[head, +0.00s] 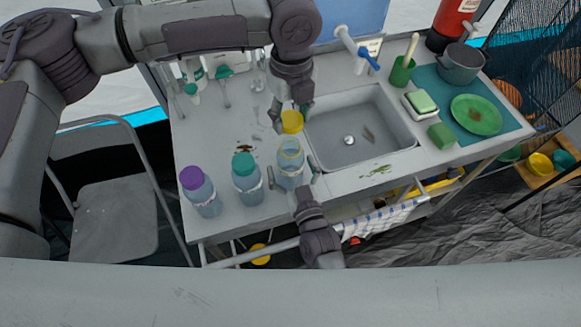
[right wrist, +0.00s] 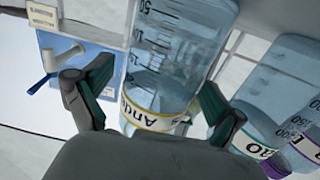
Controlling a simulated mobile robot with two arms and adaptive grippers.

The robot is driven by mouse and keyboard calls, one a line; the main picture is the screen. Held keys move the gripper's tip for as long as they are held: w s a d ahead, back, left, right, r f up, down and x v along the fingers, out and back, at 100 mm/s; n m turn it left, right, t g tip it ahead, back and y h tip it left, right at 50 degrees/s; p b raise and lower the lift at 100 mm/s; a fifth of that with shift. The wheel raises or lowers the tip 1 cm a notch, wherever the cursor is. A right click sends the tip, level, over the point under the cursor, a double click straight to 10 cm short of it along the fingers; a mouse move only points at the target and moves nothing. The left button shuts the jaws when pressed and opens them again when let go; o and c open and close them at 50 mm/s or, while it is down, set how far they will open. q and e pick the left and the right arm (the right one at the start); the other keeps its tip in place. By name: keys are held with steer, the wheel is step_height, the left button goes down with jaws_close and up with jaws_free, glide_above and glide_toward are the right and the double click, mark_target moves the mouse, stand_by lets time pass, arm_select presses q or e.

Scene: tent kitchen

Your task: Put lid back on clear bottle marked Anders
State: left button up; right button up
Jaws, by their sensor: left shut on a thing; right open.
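The clear bottle marked Anders (head: 289,174) stands open at the counter's front edge, left of the sink, with a yellow ring near its top. In the right wrist view the bottle (right wrist: 168,55) shows its yellow-edged label, partly readable. My left gripper (head: 291,116) is shut on the yellow lid (head: 292,123), holding it above and behind the bottle's mouth, apart from it. My right gripper (head: 292,181) is open with its fingers on either side of the bottle; the right wrist view also shows these fingers (right wrist: 150,103). Whether they touch it I cannot tell.
A teal-lidded bottle (head: 247,182) and a purple-lidded bottle (head: 200,193) stand close by on the left. The sink (head: 375,140) with its faucet (head: 357,50) lies to the right. Dark scraps (head: 244,148) lie behind the bottles. Counter space behind them is mostly free.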

steer(key=shift+c, duration=0.3)
steer(key=c, duration=1.7)
arm_select(q)
glide_above(291, 140)
steer(key=s, duration=0.2)
steer(key=shift+f, duration=2.5)
steer(key=shift+f, duration=0.1)
steer(key=shift+f, duration=0.8)
steer(key=shift+f, duration=0.55)
arm_select(e)
jaws_close()
